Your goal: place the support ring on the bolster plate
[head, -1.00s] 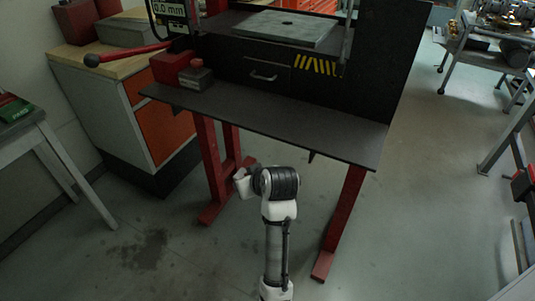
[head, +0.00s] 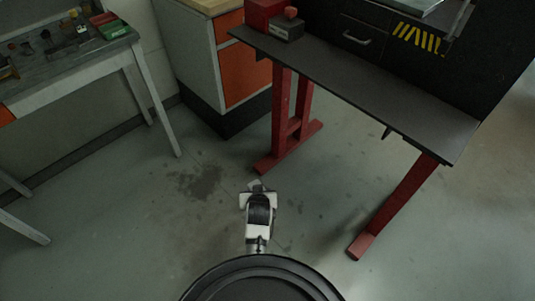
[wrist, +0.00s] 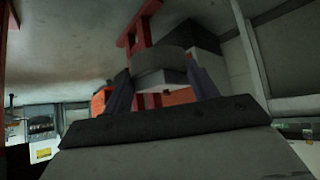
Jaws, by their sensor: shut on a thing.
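The support ring, a thick grey round piece (wrist: 160,60), shows in the wrist view between the two dark fingers of my gripper (wrist: 158,72). My gripper is shut on it. In the head view my arm (head: 259,212) is low in front of the press, over open floor; I cannot make out the ring there. The bolster plate (head: 418,7) shows only as a light grey edge at the top right of the head view, cut off by the frame. It lies on the black press, up and to the right of my arm.
The press's black shelf (head: 365,88) juts out on red legs (head: 281,120). A grey block with a red knob (head: 287,26) stands on its left end. An orange-drawered cabinet (head: 245,72) and a workbench (head: 75,62) stand left. Floor around my arm is clear.

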